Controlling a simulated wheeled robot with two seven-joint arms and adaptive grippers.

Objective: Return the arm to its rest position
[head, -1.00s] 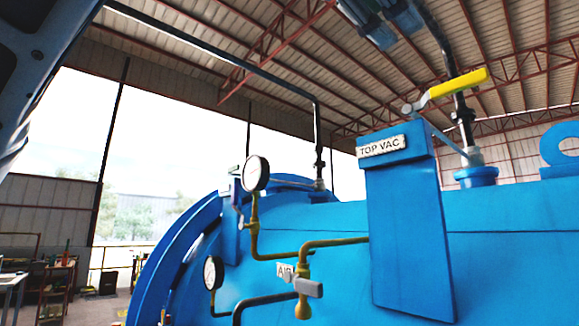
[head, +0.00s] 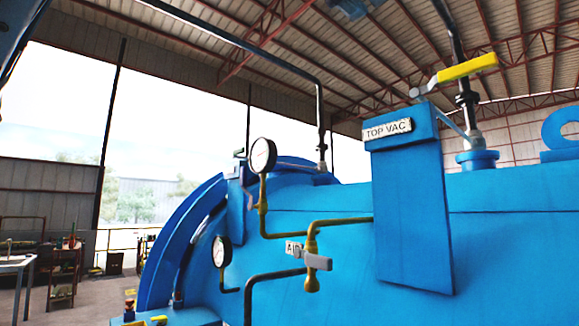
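The head view shows the blue autoclave (head: 340,220) filling the lower right. A part of my own arm shows dark at the upper left corner, cut off by the frame edge. Neither gripper is in the picture, so their states are hidden. A yellow lever handle (head: 467,67) sits on the valve above the vessel, beside the panel with the TOP VAC label (head: 388,130).
Two round gauges, an upper one (head: 262,155) and a lower one (head: 221,251), stand on the vessel. A grey AIR valve lever (head: 318,262) sits on yellow piping. A table (head: 16,262) and a shelf rack (head: 64,275) stand at the far left, with bare floor nearby.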

